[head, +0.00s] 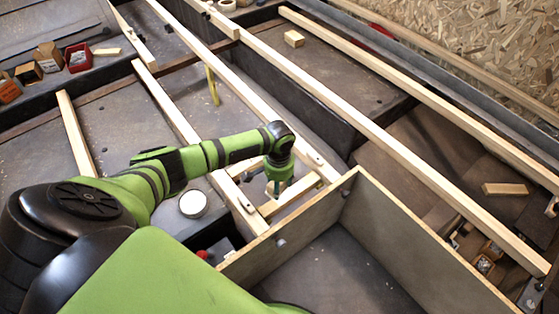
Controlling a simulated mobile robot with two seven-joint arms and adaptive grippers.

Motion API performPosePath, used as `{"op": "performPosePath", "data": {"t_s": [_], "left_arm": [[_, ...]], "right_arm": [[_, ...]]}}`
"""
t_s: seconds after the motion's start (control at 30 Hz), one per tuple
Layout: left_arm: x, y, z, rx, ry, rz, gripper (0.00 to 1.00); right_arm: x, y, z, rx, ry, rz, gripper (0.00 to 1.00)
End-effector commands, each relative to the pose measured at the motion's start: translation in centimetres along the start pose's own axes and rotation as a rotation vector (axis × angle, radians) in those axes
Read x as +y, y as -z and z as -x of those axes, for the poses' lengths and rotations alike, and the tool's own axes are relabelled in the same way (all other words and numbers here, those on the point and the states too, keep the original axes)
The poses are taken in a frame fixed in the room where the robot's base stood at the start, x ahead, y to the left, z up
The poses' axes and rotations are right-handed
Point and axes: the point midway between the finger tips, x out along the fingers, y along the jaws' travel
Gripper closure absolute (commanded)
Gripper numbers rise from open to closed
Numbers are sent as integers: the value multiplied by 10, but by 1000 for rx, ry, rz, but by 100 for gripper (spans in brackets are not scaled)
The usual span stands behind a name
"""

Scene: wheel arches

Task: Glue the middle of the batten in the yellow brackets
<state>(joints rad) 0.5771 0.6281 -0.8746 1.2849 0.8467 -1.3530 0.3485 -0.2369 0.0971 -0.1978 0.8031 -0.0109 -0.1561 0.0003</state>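A yellow bracket (211,85) stands in the upper middle of the head view, its top against the near side of a long pale batten (235,83). This batten runs from the top edge down to the right, past my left gripper. No second yellow bracket can be made out. My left gripper (273,188) points down among short wooden cross pieces (291,195) near the batten's lower end. Its fingertips are small and partly hidden, so what lies between them is unclear. A round white-topped tin (193,204) stands left of it. My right gripper is out of view.
An open plywood box (400,236) fills the lower right. Small bins (78,57) stand at the upper left. Loose blocks (294,38) lie about. The dark floor between the left battens is mostly clear.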

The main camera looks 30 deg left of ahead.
Motion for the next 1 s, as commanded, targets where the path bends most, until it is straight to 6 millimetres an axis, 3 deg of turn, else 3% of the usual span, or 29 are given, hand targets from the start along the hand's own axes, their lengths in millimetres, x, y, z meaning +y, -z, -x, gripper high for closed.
{"op": "performPosePath", "data": {"t_s": [0.33,0.83,0.93,1.0], "left_arm": [[-1,-1,10,0,0,0,72],[-1,0,10,1,-1,1,72],[5,8,23,7,-1,9,72],[14,17,43,10,-2,21,72]], "right_arm": [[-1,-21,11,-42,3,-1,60],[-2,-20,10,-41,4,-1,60],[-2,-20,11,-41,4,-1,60],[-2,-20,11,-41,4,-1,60]]}}
